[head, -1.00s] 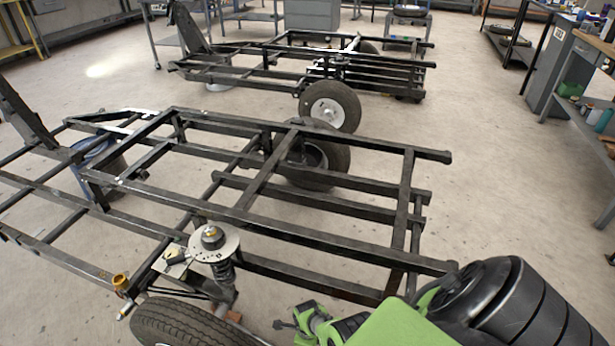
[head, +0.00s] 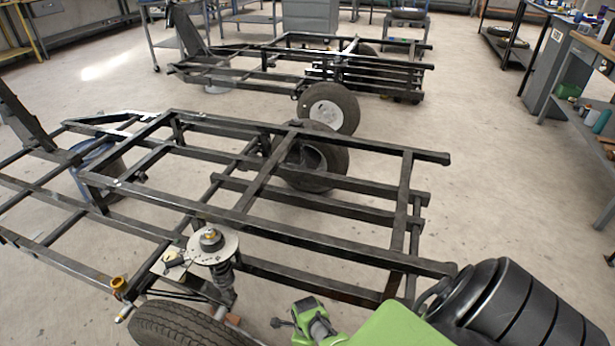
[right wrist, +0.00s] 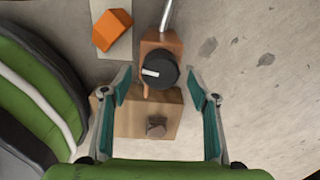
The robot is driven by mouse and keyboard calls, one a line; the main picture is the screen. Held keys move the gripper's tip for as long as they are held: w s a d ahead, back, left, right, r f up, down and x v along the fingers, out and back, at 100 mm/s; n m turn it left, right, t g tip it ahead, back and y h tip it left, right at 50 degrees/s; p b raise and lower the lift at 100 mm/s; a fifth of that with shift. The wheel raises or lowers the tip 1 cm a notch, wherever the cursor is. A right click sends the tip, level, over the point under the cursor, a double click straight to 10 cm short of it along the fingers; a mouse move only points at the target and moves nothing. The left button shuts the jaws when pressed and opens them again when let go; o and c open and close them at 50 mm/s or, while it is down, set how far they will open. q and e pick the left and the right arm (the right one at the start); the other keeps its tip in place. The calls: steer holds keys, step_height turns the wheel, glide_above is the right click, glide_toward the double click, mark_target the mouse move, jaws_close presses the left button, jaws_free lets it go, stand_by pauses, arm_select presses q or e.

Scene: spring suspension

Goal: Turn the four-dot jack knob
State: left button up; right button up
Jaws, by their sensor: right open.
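In the right wrist view a round black knob (right wrist: 160,71) with a white pointer mark sits on a brown block. I cannot make out any dots on it. My right gripper (right wrist: 157,76) is open, with its teal-lined fingers on either side of the knob and apart from it. In the head view my right gripper (head: 280,323) is low in the middle, near the front tyre, and the knob cannot be made out there. My left gripper does not show.
A wider brown block (right wrist: 135,118) with a bolt-like piece lies below the knob, and an orange block (right wrist: 112,28) is at upper left. The black frame (head: 320,238), spring strut (head: 220,275) and tyre (head: 180,325) stand close by. Bare floor lies right.

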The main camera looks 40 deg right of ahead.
step_height(320, 180, up, 9)
stand_by(0.6)
steer(key=shift+f, duration=0.1)
